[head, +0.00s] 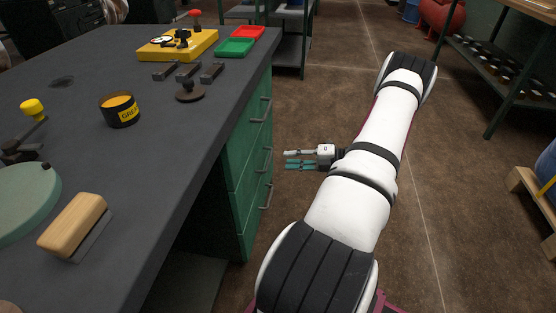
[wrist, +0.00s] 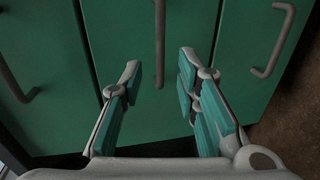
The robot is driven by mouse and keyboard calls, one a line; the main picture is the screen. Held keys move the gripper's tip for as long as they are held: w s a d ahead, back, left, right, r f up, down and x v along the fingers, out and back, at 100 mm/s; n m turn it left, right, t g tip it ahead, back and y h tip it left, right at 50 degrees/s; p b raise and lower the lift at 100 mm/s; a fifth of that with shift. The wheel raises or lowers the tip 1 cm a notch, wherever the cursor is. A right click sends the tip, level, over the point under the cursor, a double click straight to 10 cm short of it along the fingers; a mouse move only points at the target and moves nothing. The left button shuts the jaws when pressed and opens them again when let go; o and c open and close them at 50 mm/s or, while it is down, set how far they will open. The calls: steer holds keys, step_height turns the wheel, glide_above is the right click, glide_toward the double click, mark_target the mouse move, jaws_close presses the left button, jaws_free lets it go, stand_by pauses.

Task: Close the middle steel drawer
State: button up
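The green steel drawers are built under the dark workbench, stacked with grey bar handles. The middle drawer (head: 247,175) has its handle (head: 266,162) facing my gripper (head: 286,159), which is just right of it in the head view. In the wrist view the drawers appear turned sideways. The middle drawer's front (wrist: 115,45) fills the centre, and its handle (wrist: 160,40) runs between and ahead of my fingertips (wrist: 160,72). My gripper is open and empty, with its fingers apart. I cannot tell whether the fingers touch the front, or how far the drawer stands out.
The neighbouring handles show at the left (wrist: 18,75) and right (wrist: 272,40) of the wrist view. Brown floor (head: 310,110) is clear right of the drawers; a shelf rack (head: 490,70) stands farther right.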

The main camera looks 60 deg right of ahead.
steer(key=shift+v, duration=1.6)
